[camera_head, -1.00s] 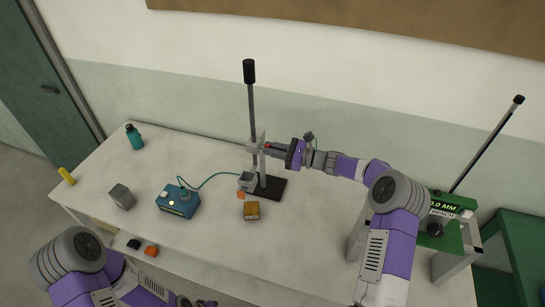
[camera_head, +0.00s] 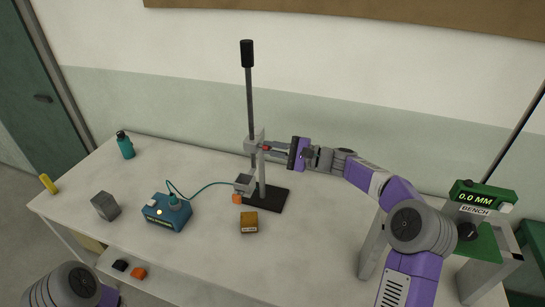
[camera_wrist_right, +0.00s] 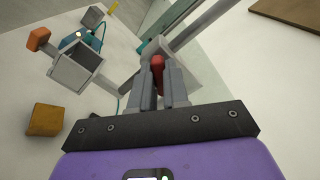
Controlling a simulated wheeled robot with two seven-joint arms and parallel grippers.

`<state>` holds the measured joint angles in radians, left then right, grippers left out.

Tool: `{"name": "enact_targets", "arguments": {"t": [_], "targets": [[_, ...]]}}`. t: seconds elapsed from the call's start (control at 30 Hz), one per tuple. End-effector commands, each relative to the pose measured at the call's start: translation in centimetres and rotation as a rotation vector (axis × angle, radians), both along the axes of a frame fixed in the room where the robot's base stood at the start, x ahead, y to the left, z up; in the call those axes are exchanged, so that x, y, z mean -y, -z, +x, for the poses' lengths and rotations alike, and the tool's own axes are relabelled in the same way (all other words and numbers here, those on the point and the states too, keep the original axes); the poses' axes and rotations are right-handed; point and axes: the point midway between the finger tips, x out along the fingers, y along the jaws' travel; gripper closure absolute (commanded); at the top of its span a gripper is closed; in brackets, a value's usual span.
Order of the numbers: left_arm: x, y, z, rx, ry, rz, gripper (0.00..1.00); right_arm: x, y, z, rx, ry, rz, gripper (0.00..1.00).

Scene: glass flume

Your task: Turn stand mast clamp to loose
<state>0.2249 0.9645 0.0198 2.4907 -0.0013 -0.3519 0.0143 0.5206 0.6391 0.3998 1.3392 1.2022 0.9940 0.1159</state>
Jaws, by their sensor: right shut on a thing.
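The stand has a dark base (camera_head: 271,200), an upright mast (camera_head: 250,100) with a black top, and a grey clamp (camera_head: 255,144) partway up. The clamp has a small red part (camera_wrist_right: 157,64), seen between my right fingers in the right wrist view. My right gripper (camera_head: 270,148) reaches in from the right and is shut on this red clamp part. A grey open box-like holder (camera_head: 244,183) with an orange knob (camera_head: 237,198) sits low on the stand. My left gripper is out of view; only part of my left arm shows at the lower left.
A blue device (camera_head: 167,213) with a cable stands left of the stand. An orange-brown block (camera_head: 249,222) lies in front of the base. A grey cube (camera_head: 105,206), teal bottle (camera_head: 125,146) and yellow object (camera_head: 48,184) are farther left. A green bench gauge reading 0.0 MM (camera_head: 476,196) is at right.

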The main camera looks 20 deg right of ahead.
Motion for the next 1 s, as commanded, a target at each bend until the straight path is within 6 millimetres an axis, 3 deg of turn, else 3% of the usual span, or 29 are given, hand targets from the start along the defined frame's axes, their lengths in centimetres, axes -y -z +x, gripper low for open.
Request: {"name": "enact_targets", "arguments": {"t": [0.2, 0.7, 0.73, 0.87, 1.0], "targets": [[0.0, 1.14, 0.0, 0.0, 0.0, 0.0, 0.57, -0.02, 0.13, -0.01, 0.049, -0.001, -0.033, 1.0], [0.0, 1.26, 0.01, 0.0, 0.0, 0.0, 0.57, -0.02, -0.01, -0.03, 0.06, -0.001, -0.041, 1.0], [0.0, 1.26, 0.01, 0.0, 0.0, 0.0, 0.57, -0.01, 0.0, -0.02, 0.06, -0.001, -0.041, 0.82], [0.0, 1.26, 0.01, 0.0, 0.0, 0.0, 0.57, -0.01, 0.0, -0.02, 0.06, -0.001, -0.042, 0.62], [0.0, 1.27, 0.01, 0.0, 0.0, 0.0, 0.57, -0.01, 0.01, -0.02, 0.059, -0.001, -0.041, 0.6]]}}
